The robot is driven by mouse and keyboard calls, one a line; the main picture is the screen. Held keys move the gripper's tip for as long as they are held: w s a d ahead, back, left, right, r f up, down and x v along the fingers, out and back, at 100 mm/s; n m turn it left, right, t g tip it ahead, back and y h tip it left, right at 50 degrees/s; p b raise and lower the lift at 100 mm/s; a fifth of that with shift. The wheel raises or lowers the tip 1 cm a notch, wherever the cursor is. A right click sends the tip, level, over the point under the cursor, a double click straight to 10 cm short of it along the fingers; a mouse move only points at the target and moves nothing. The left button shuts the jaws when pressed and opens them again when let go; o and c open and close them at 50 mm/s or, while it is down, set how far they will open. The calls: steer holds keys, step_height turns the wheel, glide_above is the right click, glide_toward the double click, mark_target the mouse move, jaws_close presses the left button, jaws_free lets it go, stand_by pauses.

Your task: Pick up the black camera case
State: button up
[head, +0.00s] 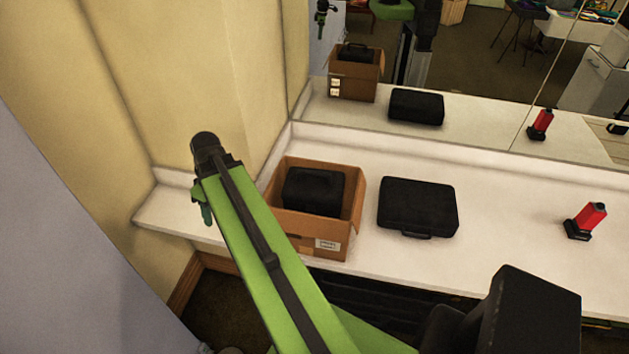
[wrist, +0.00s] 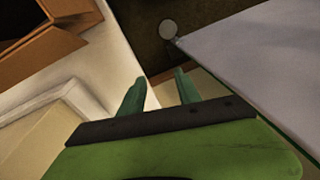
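A black case (head: 418,206) with a handle on its front edge lies flat on the white counter. Another black case (head: 314,191) sits inside an open cardboard box (head: 305,230) to its left. I cannot tell for sure which one is the camera case. My gripper (wrist: 158,90) is open and empty, with a gap between its two green fingers. In the head view, my gripper (head: 207,212) points down left of the box, near the counter's left end. Only the box's brown flaps (wrist: 62,45) show clearly in the wrist view, at the upper left.
A red and black object (head: 587,220) stands on the counter (head: 510,230) at the right. A mirror (head: 475,70) behind the counter reflects these things. A yellow wall (head: 190,70) and a grey panel (head: 70,230) stand at the left. The counter between case and red object is clear.

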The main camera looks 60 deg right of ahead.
steer(key=s+d+r+n+t+p, duration=0.1)
steer(key=s+d+r+p, duration=0.5)
steer(key=d, duration=0.4)
steer(key=s+d+r+t+p, duration=0.1)
steer(key=s+d+r+p, duration=0.3)
steer(key=s+d+r, duration=0.5)
steer(key=n+t+p, duration=0.1)
steer(key=n+p, duration=0.1)
steer(key=p, duration=0.2)
glide_toward(314, 172)
steer(key=b+x, duration=0.2)
steer(key=b, duration=0.3)
steer(key=b+x, duration=0.2)
steer(key=b, duration=0.3)
steer(key=shift+s+f+b, duration=0.1)
steer(key=shift+f+b, duration=0.25)
steer(key=shift+f, duration=0.1)
steer(key=shift+a+f+b, duration=0.15)
steer(key=shift+f+b, duration=0.15)
steer(key=shift+w, duration=0.25)
steer(key=b+x, duration=0.5)
steer(key=shift+f, duration=0.15)
jaws_close()
